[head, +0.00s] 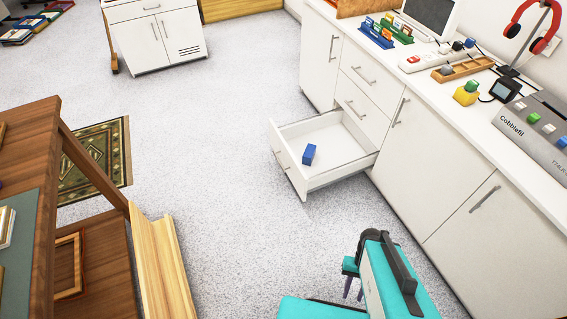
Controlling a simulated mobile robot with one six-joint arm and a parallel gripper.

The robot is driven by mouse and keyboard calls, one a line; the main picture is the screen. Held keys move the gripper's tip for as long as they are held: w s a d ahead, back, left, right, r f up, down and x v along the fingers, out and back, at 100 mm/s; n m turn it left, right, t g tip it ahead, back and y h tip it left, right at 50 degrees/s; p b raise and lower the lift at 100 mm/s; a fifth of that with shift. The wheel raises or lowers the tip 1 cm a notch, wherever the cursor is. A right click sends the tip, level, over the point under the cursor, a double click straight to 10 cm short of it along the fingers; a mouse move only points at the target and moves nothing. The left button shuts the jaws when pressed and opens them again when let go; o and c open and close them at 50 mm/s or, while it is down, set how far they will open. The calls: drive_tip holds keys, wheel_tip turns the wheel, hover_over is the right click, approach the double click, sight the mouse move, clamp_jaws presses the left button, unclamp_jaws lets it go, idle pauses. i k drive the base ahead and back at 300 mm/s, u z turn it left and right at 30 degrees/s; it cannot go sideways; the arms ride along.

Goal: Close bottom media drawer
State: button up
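The bottom media drawer (345,172) is pulled far out of the white cabinet run on the right, below two closed drawers. It has a white front with a grey bar handle (281,160). A small blue block (309,154) lies inside it, and the rest of its floor is bare. My gripper (354,290) is low in the picture, nearer to me than the drawer and apart from it. Two dark purple finger-like parts show under my teal arm. The arm partly hides them, so I cannot tell how far apart they are.
The speckled floor (225,190) between the drawer and the wooden shelf unit (45,150) on the left is clear. A patterned rug (100,160) lies beside that unit. The white countertop (470,100) holds several devices. A white cabinet (157,37) stands at the back.

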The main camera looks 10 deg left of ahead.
sight(344, 151)
drive_tip(key=u, duration=0.75)
drive_tip(key=i, duration=1.45)
drive_tip(key=u, duration=4.7)
drive_tip(key=i, duration=0.1)
drive_tip(key=z, duration=3.2)
drive_tip(key=i, duration=0.2)
drive_tip(key=u, duration=0.05)
